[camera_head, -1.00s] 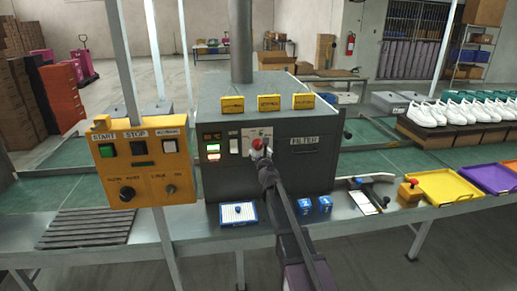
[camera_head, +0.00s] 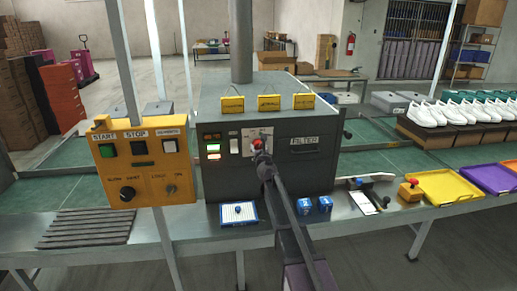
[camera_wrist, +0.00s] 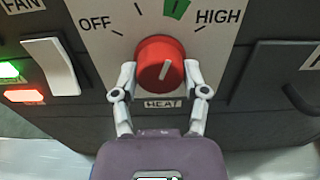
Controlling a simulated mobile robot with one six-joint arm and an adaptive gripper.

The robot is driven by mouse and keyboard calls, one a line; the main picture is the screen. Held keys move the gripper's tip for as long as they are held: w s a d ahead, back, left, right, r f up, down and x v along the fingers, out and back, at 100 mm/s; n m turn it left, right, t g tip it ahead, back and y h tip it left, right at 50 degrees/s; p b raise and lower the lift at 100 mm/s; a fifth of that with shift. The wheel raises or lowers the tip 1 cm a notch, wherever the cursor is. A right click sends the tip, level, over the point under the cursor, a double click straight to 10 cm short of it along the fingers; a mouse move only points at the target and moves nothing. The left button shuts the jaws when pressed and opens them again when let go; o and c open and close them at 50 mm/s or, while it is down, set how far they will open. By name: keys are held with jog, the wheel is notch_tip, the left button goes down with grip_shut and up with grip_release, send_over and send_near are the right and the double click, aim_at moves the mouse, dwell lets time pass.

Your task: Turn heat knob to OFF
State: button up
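The red heat knob (camera_wrist: 160,66) is on a pale plate on the dark machine's front, above a HEAT label (camera_wrist: 166,104). OFF (camera_wrist: 95,23) is at the upper left and HIGH (camera_wrist: 218,17) at the upper right. My gripper (camera_wrist: 160,78) has one finger on each side of the knob, and both fingertips appear to touch its sides. In the head view the knob (camera_head: 257,144) is partly hidden by my gripper (camera_head: 263,158).
A white rocker switch (camera_wrist: 52,66) and lit green and red FAN indicators are left of the knob. A yellow START/STOP box (camera_head: 140,165) stands at left. A blue-edged tray (camera_head: 238,214) and blue boxes (camera_head: 315,206) lie on the bench below.

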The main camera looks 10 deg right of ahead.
jog(key=shift+n, duration=0.4)
jog(key=n, duration=0.3)
jog(key=shift+w, duration=0.1)
jog(key=n, duration=0.3)
jog(key=shift+n, duration=0.4)
jog(key=n, duration=0.4)
jog(key=shift+d+r+n, duration=0.1)
jog(key=shift+n, duration=2.1)
jog(key=o, duration=1.2)
jog(key=shift+c, duration=0.2)
